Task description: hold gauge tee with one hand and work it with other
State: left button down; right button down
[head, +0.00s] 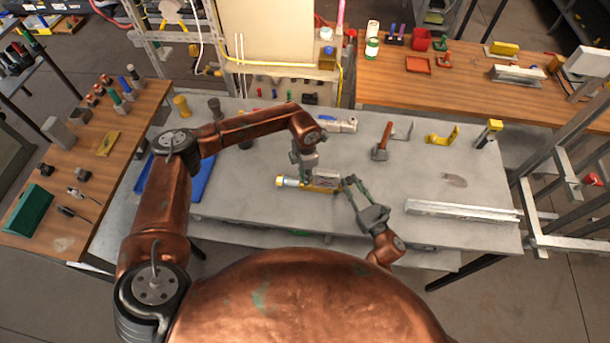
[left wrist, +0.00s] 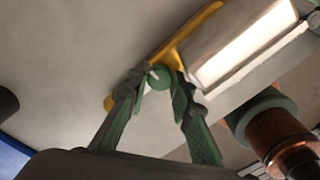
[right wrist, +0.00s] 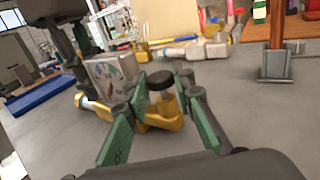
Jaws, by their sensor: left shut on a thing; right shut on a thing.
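The gauge tee (head: 322,188), a yellow fitting with a pale boxy part and a silver cylinder on its left, lies on the grey bench in front of me. My left gripper (head: 306,179) comes down on it from above. In the left wrist view its green fingers (left wrist: 157,80) are shut around a small round part beside the yellow bar (left wrist: 190,36). My right gripper (head: 352,187) reaches in from the right end. In the right wrist view its fingers (right wrist: 162,80) stand either side of the dark round knob (right wrist: 159,79) on the yellow body (right wrist: 160,120). The contact points are partly hidden.
A hammer (head: 382,142), a yellow bracket (head: 441,136) and a metal channel (head: 463,210) lie to the right on the bench. A silver fitting (head: 339,125) lies behind the tee. A blue tray (head: 199,177) is at left.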

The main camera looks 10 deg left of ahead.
pick_arm(q)
jog(key=m, duration=0.8)
jog(key=shift+m, duration=0.4)
jog(key=m, duration=0.3)
jog(key=shift+m, duration=2.5)
jog(key=c, duration=1.7)
grip_release()
